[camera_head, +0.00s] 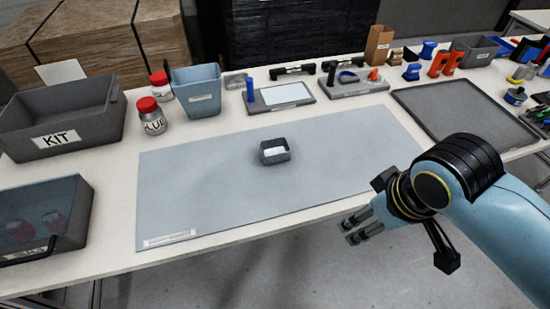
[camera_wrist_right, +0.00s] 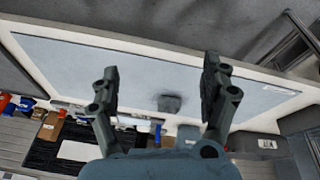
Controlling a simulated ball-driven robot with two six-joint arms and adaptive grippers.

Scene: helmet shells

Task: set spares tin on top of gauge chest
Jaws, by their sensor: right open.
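A small dark grey open tin (camera_head: 275,152) with a pale label, which looks like the spares tin, sits upright in the middle of the blue-grey mat. It also shows in the right wrist view (camera_wrist_right: 169,103), between and beyond the fingers. A dark chest (camera_head: 42,215) with a smoky see-through top, red things inside and a front handle stands at the near left; it may be the gauge chest, but its label is too small to read. My right gripper (camera_head: 352,230) is open and empty off the table's front edge, right of the tin and apart from it. My left gripper is out of view.
The mat (camera_head: 210,190) around the tin is clear.

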